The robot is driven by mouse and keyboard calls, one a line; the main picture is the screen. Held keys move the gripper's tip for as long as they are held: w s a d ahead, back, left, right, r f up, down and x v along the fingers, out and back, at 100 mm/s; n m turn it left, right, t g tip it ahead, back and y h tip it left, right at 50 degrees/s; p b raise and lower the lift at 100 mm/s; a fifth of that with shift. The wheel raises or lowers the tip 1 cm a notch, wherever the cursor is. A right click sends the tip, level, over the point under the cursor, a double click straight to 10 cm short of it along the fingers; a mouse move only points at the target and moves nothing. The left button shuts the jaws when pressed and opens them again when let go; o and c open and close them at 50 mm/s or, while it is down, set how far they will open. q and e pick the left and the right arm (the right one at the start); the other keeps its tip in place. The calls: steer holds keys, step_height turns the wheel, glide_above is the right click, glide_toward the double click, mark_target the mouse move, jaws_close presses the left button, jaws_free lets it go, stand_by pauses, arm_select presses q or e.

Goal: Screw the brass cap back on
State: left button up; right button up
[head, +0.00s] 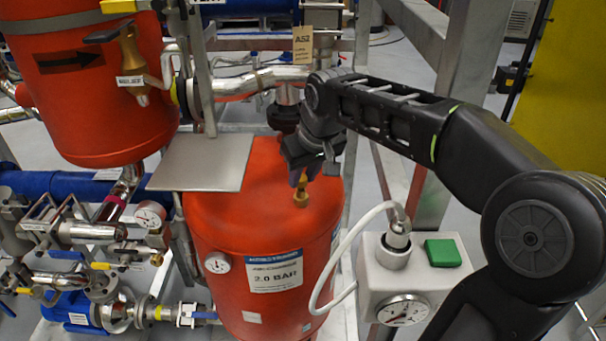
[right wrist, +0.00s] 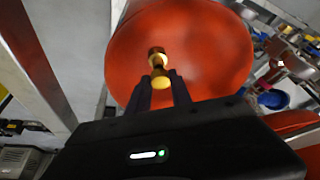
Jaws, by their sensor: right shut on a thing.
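The red tank (head: 262,215) stands in the middle of the head view with a brass fitting (head: 301,198) on its top. My right gripper (head: 300,180) points down just above this fitting. In the right wrist view, my right gripper (right wrist: 161,88) is shut on the brass cap (right wrist: 161,80), which sits between its fingertips. The brass fitting (right wrist: 157,55) shows just beyond the cap, in line with it. I cannot tell whether cap and fitting touch. In the head view the gripper hides the cap. My left gripper is not in view.
A flat grey plate (head: 203,162) juts over the tank's left side. A white box with a gauge (head: 404,311), green button (head: 443,253) and white hose (head: 338,258) stands right of the tank. A steel post rises behind my right arm. Pipes and valves crowd the left.

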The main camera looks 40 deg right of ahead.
mark_target(304, 183)
steer(key=shift+f, duration=0.25)
steer(key=shift+f+b, duration=0.35)
steer(key=shift+b, duration=0.15)
steer(key=shift+f+b, duration=0.3)
steer(key=shift+f, duration=0.1)
steer(key=shift+f+b, duration=0.4)
steer(key=shift+f, duration=0.05)
stand_by(0.7)
